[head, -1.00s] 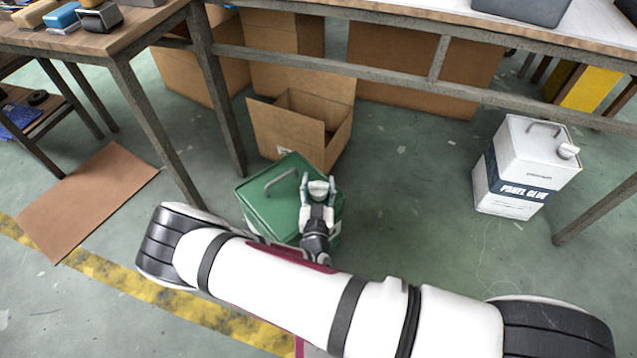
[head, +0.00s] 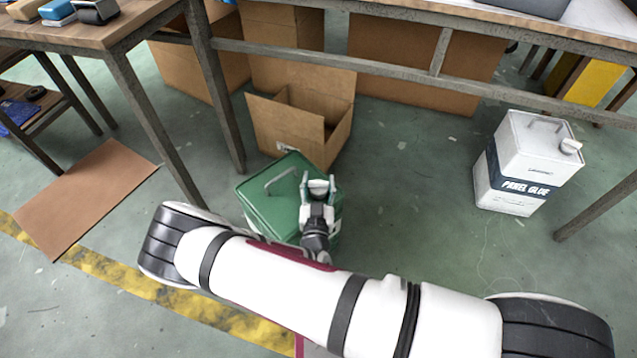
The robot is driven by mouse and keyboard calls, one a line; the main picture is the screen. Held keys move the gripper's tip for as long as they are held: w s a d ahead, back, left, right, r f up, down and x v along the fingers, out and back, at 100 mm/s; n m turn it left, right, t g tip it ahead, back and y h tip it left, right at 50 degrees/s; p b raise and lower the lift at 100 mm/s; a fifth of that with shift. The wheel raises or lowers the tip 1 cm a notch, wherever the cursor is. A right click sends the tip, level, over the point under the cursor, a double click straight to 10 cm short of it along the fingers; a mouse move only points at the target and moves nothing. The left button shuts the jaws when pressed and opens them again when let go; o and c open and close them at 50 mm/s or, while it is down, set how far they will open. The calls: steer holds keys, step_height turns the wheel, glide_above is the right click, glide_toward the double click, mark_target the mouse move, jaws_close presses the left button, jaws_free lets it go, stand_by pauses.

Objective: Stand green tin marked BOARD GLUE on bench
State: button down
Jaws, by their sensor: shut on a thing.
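A green tin (head: 267,203) with a grey carry handle stands on the floor in front of an open cardboard box. Its marking is not visible from here. My gripper (head: 318,186) is over the tin's right side, its fingers shut on the pale cap (head: 318,187) on the tin's top. My wrist and arm hide the tin's near right part. The tin's base is hidden, and I see no clear gap under it. A long bench (head: 390,15) with a pale top runs across the back. A smaller wooden bench (head: 113,32) stands at the upper left.
A white tin marked PANEL GLUE (head: 513,200) stands on the floor at the right. The open box (head: 335,140) is just behind the green tin. Bench legs and a low rail cross the view. A flat brown sheet (head: 85,200) lies at left. Floor between the tins is clear.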

steer(key=shift+s+f+b, duration=0.1)
steer(key=shift+f+b, duration=0.25)
steer(key=shift+f, duration=0.15)
steer(key=c, duration=0.7)
jaws_free()
steer(key=c, duration=0.3)
steer(key=shift+r, duration=0.1)
steer(key=s+a, duration=0.1)
steer(key=s, duration=0.9)
steer(key=shift+s, duration=0.4)
stand_by(1.1)
stand_by(0.6)
